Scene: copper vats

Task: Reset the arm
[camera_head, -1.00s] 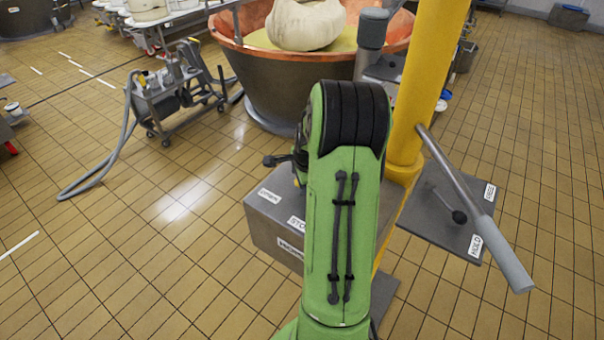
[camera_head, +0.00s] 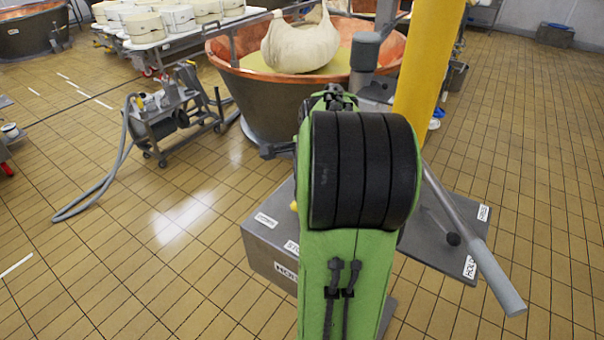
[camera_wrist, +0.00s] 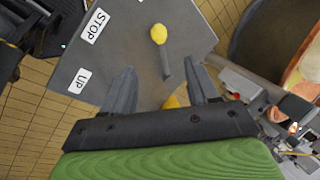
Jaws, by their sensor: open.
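My green arm with its black ribbed joint fills the middle of the head view and hides most of what lies behind it. In the wrist view my gripper (camera_wrist: 157,88) is open, its two grey fingers apart and nothing held between them. Beyond the fingers is a grey control box (camera_wrist: 130,60) with STOP and UP labels. A lever with a yellow knob (camera_wrist: 158,34) stands on that box. The box (camera_head: 268,240) also shows in the head view, left of my arm.
A copper vat (camera_head: 250,90) holding a pale cloth bundle (camera_head: 300,45) stands behind my arm. A yellow post (camera_head: 428,75) and a slanted grey-handled bar (camera_head: 495,280) are at right. A wheeled pump (camera_head: 168,115) with a hose stands left. The tiled floor at lower left is clear.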

